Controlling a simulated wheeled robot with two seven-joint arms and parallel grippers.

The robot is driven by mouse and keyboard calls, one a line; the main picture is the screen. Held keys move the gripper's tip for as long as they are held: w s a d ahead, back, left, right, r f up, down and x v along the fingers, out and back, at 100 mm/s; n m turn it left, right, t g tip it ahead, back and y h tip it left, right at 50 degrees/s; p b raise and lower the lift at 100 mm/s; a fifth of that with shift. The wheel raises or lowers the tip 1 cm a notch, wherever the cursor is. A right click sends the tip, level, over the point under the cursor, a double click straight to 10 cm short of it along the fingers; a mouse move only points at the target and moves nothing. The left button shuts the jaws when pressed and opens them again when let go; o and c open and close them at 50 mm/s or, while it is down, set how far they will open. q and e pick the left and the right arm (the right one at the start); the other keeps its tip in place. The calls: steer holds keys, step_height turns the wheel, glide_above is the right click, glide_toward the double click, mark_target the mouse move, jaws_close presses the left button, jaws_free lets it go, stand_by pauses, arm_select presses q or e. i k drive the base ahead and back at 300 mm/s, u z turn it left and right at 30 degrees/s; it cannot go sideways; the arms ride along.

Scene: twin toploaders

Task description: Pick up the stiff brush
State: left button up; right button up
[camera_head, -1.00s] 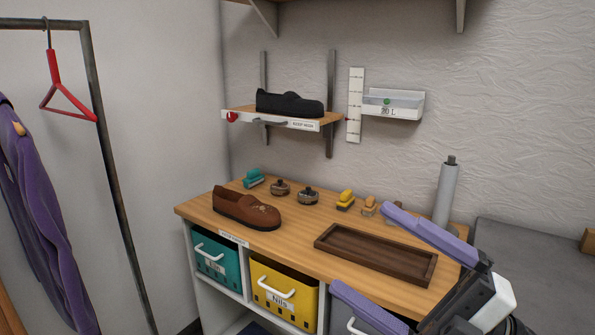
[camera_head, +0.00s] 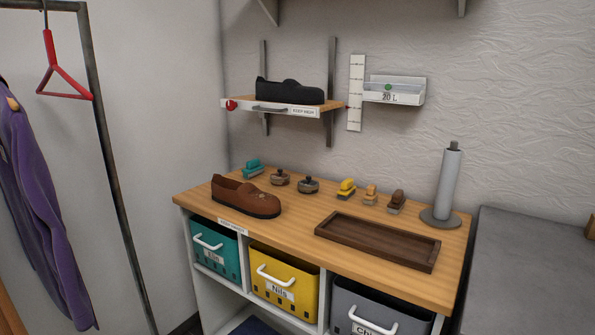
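Several brush-like items stand along the back of the wooden counter: a teal one (camera_head: 252,169) at the left, a yellow one (camera_head: 346,189), a small tan one (camera_head: 370,195) and a brown one (camera_head: 397,201) at the right. I cannot tell from this view which is the stiff brush. All of them rest on the counter, apart from each other. Neither of my grippers is in view.
A brown shoe (camera_head: 246,196), two round tins (camera_head: 280,178) (camera_head: 308,185), a dark tray (camera_head: 378,240) and a grey roll on a stand (camera_head: 448,187) occupy the counter (camera_head: 290,232). Bins sit below.

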mark_target(347, 190)
steer(key=z, duration=0.5)
steer(key=k, duration=0.6)
steer(key=z, duration=0.25)
steer(key=i, duration=1.1)
steer(key=u, duration=0.7)
